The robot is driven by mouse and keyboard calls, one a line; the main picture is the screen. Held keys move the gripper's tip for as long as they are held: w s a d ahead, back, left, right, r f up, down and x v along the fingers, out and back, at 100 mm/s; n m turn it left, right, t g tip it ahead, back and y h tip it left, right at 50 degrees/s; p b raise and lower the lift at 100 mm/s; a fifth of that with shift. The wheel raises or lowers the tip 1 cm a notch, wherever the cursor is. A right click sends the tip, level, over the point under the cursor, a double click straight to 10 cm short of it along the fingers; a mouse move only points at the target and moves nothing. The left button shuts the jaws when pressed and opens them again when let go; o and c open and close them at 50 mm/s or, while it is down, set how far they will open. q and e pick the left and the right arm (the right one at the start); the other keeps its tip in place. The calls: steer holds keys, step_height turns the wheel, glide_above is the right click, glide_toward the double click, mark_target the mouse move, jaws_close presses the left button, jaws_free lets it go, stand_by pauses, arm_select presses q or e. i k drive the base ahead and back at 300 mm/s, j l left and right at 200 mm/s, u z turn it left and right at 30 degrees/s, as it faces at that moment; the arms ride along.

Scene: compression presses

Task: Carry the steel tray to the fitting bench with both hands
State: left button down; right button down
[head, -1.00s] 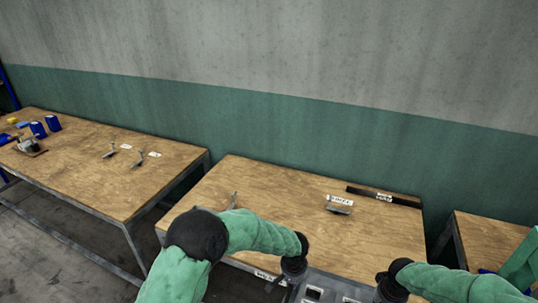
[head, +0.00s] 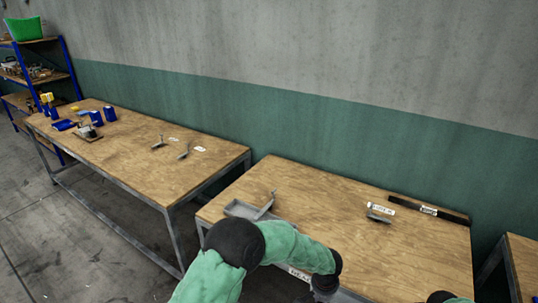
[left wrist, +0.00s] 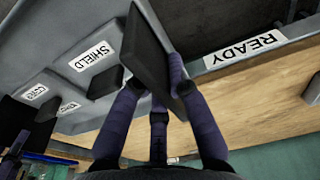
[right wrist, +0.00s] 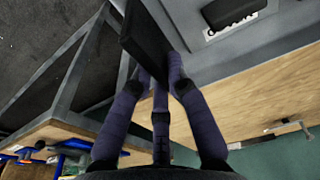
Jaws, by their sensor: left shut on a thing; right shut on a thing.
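The grey steel tray shows in the left wrist view (left wrist: 105,45), with a SHIELD label and other labelled places on it. In the head view the tray is almost wholly below the frame. A wooden bench (head: 340,225) with a READY label (left wrist: 245,50) on its front rail stands before me. I cannot tell which bench is the fitting bench.
The bench before me holds a grey metal holder (head: 240,208), a small metal block (head: 380,217) and a black strip (head: 410,206). Another bench (head: 130,165) at left carries blue bins (head: 96,117) and brackets. A shelf (head: 40,65) stands far left. Bare floor (head: 70,255) lies at lower left.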

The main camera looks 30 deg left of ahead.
mark_target(119, 150)
steer(key=k, duration=0.4)
steer(key=k+u, duration=0.15)
steer(key=u, duration=0.15)
steer(key=k+u, duration=0.1)
steer(key=u, duration=2.15)
steer(key=i+u, duration=0.15)
steer(key=u, duration=0.15)
steer(key=i+u, duration=0.15)
steer(key=u, duration=0.2)
steer(key=i+l, duration=0.65)
steer(key=i, duration=0.2)
steer(key=i+l, duration=0.1)
steer(key=i, duration=0.75)
steer(key=i+l, duration=0.15)
steer(key=i, duration=0.75)
